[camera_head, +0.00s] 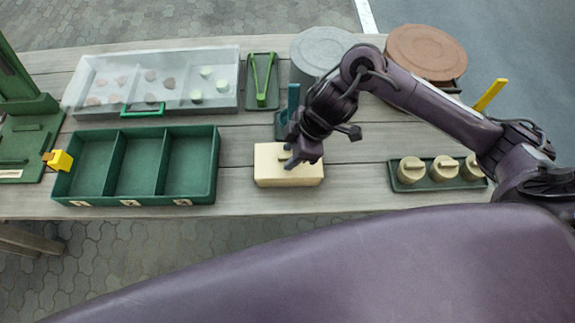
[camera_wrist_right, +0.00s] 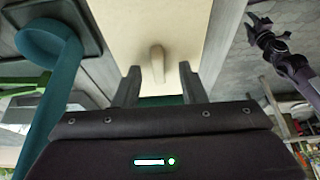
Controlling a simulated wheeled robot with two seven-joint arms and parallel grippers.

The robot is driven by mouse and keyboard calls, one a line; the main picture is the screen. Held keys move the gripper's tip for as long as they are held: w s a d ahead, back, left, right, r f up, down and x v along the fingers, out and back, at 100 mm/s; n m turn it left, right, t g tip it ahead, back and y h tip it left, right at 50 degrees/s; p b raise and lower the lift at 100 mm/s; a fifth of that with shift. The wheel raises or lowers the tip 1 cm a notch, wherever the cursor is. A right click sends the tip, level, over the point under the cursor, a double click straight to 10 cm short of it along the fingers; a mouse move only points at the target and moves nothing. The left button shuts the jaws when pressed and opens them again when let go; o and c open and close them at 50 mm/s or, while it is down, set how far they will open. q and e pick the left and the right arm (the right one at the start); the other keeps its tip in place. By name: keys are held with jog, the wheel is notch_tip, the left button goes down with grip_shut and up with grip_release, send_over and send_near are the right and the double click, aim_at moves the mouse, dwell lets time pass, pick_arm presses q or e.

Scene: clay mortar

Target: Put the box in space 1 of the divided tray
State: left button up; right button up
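The cream box (camera_head: 270,168) with a small knob handle on top lies on the table, right of the green divided tray (camera_head: 217,165). The tray has three empty compartments side by side, with small labels on its front edge too small to read surely. My right gripper (camera_head: 291,160) is over the box. In the right wrist view the box (camera_wrist_right: 120,30) and its knob show ahead of the two spread fingers (camera_wrist_right: 159,84); the knob lines up with the gap between them. My left gripper (camera_wrist_right: 258,22) seems to show small at the upper right there; its fingers are unclear.
A teal holder (camera_head: 281,125) stands just behind the box. A clear-lidded case (camera_head: 160,80) lies behind the tray. A green rack with cream jars (camera_head: 410,170) is at right. A yellow block (camera_head: 60,160) adjoins the tray's left wall. Table between tray and box is clear.

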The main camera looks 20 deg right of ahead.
grip_shut()
dwell(0.3)
